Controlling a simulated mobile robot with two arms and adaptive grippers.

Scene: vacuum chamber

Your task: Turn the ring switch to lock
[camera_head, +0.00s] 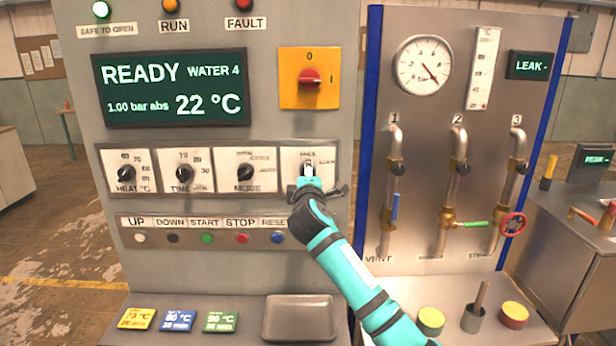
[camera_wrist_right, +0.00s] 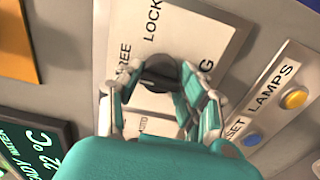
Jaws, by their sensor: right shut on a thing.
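The ring switch is a dark knob (camera_wrist_right: 160,73) on a white label plate (camera_wrist_right: 130,30) in the right wrist view. The words LOCK and FREE can be read beside it, and a further label is partly covered by my fingers. In the head view its plate (camera_head: 292,157) is the rightmost of the row, and my gripper hides most of the knob. My right gripper (camera_wrist_right: 152,92) is shut on the knob, with a finger on each side of it. I cannot tell clearly which label the knob points to. My left gripper is in neither view.
Knobs for HEAT (camera_head: 127,173), TIME (camera_head: 184,171) and MODE (camera_head: 244,173) stand to the left. A row of push buttons is just below, with the RESET button (camera_head: 278,237) near my gripper. The yellow main switch plate (camera_head: 290,92) is above. Pipes and valves stand on the right.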

